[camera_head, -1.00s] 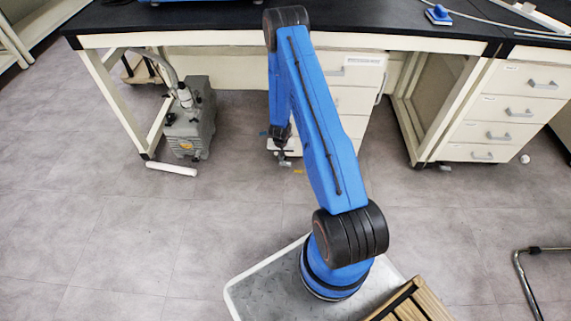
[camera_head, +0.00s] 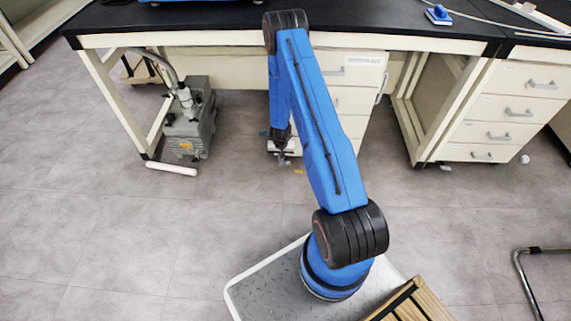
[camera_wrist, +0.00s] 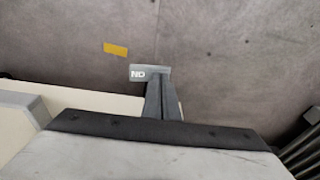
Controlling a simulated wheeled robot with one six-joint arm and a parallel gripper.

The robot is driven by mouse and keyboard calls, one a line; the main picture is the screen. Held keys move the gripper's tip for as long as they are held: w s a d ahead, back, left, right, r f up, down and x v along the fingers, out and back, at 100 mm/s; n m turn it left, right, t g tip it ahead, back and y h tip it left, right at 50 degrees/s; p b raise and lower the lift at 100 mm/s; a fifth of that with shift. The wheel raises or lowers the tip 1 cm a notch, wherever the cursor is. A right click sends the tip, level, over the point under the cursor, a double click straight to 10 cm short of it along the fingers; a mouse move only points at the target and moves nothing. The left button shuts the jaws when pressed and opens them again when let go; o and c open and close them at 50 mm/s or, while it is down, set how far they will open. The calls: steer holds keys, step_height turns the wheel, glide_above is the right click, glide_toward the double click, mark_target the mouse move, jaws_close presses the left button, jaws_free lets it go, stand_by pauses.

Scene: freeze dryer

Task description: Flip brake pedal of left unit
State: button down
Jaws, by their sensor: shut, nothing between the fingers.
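The left unit, a cream drawer cabinet (camera_head: 352,76), stands under the black-topped bench, partly behind my blue arm. Its lower side also shows at the left of the wrist view (camera_wrist: 95,102). A small grey plate marked with white letters (camera_wrist: 138,73), apparently the brake pedal, lies low beside the cabinet. My gripper (camera_wrist: 160,82) is shut and empty, with its dark fingertips at the plate's right part, covering some of it. I cannot tell whether they touch. In the head view my gripper (camera_head: 283,158) hangs low at the cabinet's base, where the pedal is too small to make out.
A yellow floor mark (camera_wrist: 116,49) lies near the plate. A grey pump (camera_head: 190,128) stands left of the cabinet under the bench. Another drawer unit (camera_head: 505,110) stands to the right. The floor in front is clear, and a metal tube frame (camera_head: 520,275) is at lower right.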

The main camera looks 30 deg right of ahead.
step_height(320, 180, up, 7)
stand_by(1.0)
steer(key=shift+s, duration=0.1)
stand_by(0.5)
